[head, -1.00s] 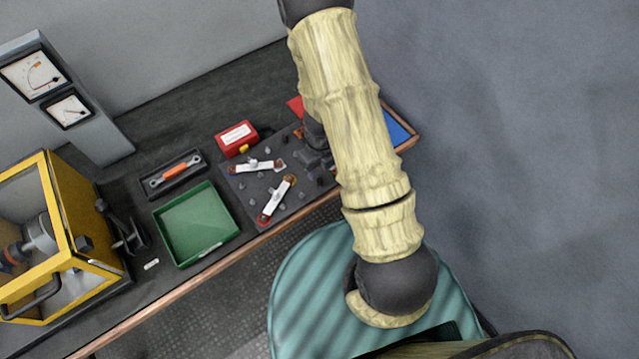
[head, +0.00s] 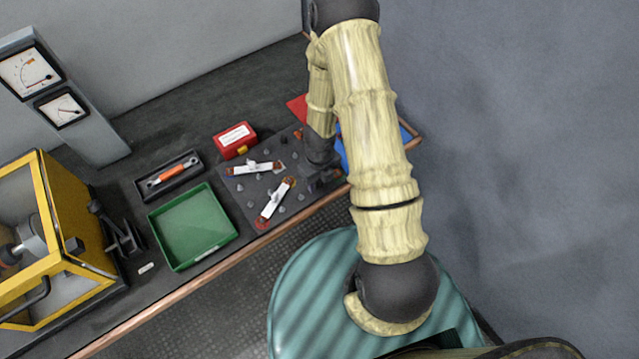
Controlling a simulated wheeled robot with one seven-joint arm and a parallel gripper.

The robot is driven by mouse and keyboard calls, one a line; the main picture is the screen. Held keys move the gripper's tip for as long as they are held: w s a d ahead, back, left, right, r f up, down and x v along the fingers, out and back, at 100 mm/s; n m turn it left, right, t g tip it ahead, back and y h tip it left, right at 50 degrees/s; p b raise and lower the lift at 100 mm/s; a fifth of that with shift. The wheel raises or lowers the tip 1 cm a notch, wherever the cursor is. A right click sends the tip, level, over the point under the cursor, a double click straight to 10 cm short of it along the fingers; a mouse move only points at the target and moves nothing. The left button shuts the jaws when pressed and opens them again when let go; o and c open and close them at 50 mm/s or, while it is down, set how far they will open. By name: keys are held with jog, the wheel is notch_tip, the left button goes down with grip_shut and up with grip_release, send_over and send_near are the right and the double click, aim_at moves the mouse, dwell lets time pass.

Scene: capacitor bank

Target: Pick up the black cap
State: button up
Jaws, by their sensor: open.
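A dark board (head: 237,205) with small grey and dark studs lies on the bench. Small dark round pieces show near its back edge, one of them a dark piece (head: 254,139) right of the red box. I cannot tell for certain which dark piece is the black cap; it may be hidden by my arm. My gripper (head: 322,183) is dark and hangs low over the right front part of the board, near the bench's front edge. Its jaws are open, and what lies between or under them is hard to see.
Two white bars with brown ends, one at the back (head: 254,168) and one in front (head: 275,202), lie on the board. A red box (head: 235,140) stands behind it. A green tray (head: 192,226), a tool tray (head: 169,174) and a yellow frame (head: 62,215) are left. Blue and red areas lie right.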

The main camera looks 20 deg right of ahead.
aim_at(320, 181)
dwell(0.3)
grip_shut()
jog(key=shift+r, duration=0.15)
notch_tip(320, 181, up, 10)
jog(key=p, duration=0.5)
dwell(0.4)
